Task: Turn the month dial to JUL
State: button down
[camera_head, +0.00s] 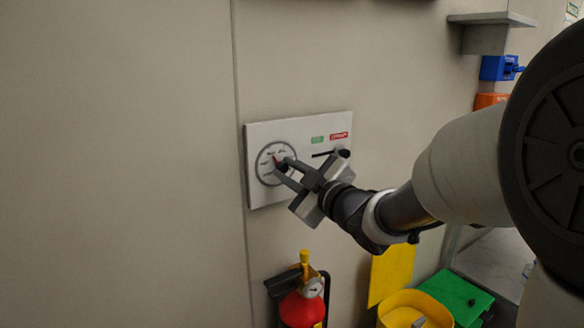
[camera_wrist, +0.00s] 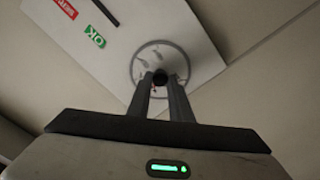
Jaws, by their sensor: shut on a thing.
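The month dial (camera_head: 264,163) is a round face with a dark ring and small marks, on the left part of a white wall panel (camera_head: 292,128). In the wrist view the dial (camera_wrist: 143,52) shows with a dark knob (camera_wrist: 160,77) at its middle. My gripper (camera_head: 284,168) is at the dial, its two fingers shut on the knob. A red pointer (camera_head: 275,158) shows at the knob in the head view, towards the upper part of the dial. The month letters are too small to read, and the fingers hide part of the face.
The panel also carries a green label (camera_head: 318,139), a red label (camera_head: 340,135) and a dark lever (camera_head: 343,153) close to my gripper. Below are a red fire extinguisher (camera_head: 302,308), a yellow bin (camera_head: 415,300) and a green box (camera_head: 455,293). The wall left of the panel is clear.

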jog(key=m+p, duration=0.2)
jog(key=m, duration=0.3)
jog(key=shift+r+m, duration=0.1)
jog(key=shift+m, duration=0.3)
jog(key=shift+d+m+p, duration=0.1)
jog(key=shift+m+p, duration=1.15)
jog(key=shift+m, duration=0.95)
jog(key=c, duration=1.6)
grip_release()
jog(key=v, duration=1.2)
jog(key=shift+w, duration=0.1)
